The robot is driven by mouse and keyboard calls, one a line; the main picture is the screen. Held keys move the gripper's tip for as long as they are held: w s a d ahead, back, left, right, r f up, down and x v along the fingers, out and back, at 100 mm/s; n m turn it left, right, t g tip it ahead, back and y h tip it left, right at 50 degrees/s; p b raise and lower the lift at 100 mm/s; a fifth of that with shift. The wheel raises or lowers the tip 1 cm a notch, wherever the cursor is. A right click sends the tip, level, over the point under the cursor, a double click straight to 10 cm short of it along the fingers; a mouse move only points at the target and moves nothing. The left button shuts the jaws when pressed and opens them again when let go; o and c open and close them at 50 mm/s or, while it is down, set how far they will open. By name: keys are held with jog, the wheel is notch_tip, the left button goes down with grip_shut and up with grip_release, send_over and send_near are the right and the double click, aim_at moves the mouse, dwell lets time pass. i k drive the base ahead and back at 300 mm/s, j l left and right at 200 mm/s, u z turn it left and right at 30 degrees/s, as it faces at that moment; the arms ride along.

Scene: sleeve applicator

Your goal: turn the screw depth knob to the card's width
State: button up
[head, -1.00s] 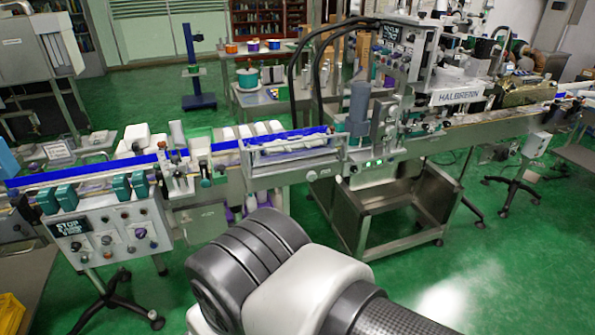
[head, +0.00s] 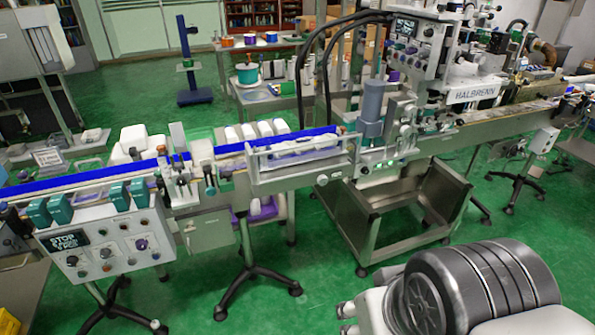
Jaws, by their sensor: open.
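The screw depth knob cannot be told for certain among several knobs. A round knob (head: 322,180) sits on the front of the conveyor's guide frame (head: 300,166), and a purple knob (head: 141,244) is on the control box at the left. The card with the width cannot be picked out, and no width figure is readable. My arm (head: 455,295) shows at the bottom right, in front of the machine and well apart from it. My gripper is not visible in the head view.
The labelling machine marked HALBRENN (head: 478,92) stands at the right, above a steel base frame (head: 400,210) on castors. The blue-edged conveyor (head: 80,178) runs left from it. A black stand foot (head: 258,283) is on the floor. Green floor (head: 310,265) lies clear at the front middle.

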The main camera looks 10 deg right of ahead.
aim_at(322, 180)
jog(key=i+j+z, duration=0.15)
jog(key=i+j, duration=0.25)
jog(key=i+j+z, duration=0.1)
jog(key=i+j, duration=0.25)
jog(key=j, duration=0.3)
